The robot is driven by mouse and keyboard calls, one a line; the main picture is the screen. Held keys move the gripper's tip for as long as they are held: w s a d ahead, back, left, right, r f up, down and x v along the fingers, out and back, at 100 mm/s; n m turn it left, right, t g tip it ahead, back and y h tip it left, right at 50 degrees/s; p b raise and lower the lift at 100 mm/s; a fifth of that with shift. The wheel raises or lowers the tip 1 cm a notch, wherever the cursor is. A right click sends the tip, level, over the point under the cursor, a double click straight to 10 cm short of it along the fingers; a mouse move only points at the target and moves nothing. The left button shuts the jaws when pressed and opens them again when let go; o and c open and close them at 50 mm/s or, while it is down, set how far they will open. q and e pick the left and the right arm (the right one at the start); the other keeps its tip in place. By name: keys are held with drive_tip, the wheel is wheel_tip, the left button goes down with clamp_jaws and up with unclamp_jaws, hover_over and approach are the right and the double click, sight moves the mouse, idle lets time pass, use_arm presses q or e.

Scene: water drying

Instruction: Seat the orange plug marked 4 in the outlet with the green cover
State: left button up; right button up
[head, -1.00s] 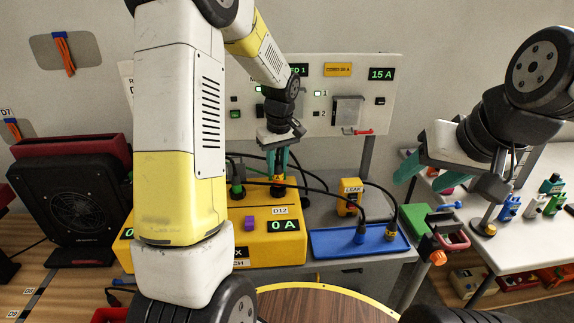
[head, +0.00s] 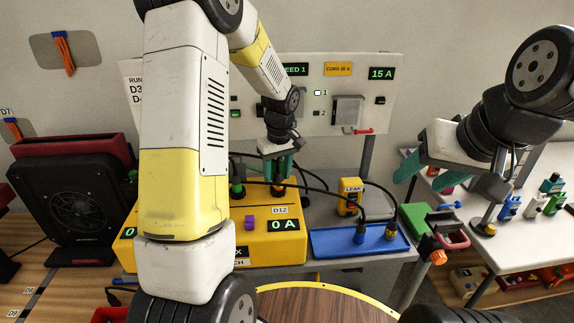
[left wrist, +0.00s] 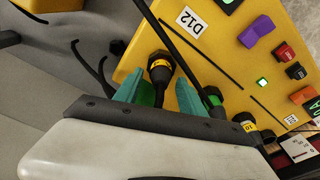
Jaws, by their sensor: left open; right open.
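A black plug with an orange-yellow band (left wrist: 160,68) stands upright at the yellow box (head: 262,250) near label D12. My left gripper (head: 281,180) is open, and in the left wrist view its teal fingers (left wrist: 160,90) straddle this plug, one on each side. I cannot read the plug's mark, and its lower end is hidden by the gripper. A patch of green shows low between the fingers; I cannot tell whether it is an outlet cover. My right gripper (head: 449,178) is open and empty at the right, above the grey bench edge.
A black plug with a green ring (head: 238,188) stands beside my left gripper. A blue tray (head: 325,243) holds a blue plug (head: 360,235) and a yellow-banded plug (head: 391,232). A yellow LEAK unit (head: 349,199) stands behind. Black cables cross near the gripper. A fan (head: 78,205) stands left.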

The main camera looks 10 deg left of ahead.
sight(279, 175)
use_arm(q)
wheel_tip(279, 175, up, 11)
drive_tip(key=s, duration=0.1)
drive_tip(key=s+d+r+m+t+h, duration=0.1)
drive_tip(key=s+r+m, duration=0.3)
drive_tip(key=s, duration=0.7)
drive_tip(key=s+d+r+m+t+h, duration=0.1)
drive_tip(key=s+r+m+t, duration=0.3)
drive_tip(key=s, duration=0.8)
drive_tip(key=shift+s+d+r+h, duration=0.2)
drive_tip(key=shift+s+r+h, duration=0.1)
drive_tip(key=shift+r+h, duration=0.25)
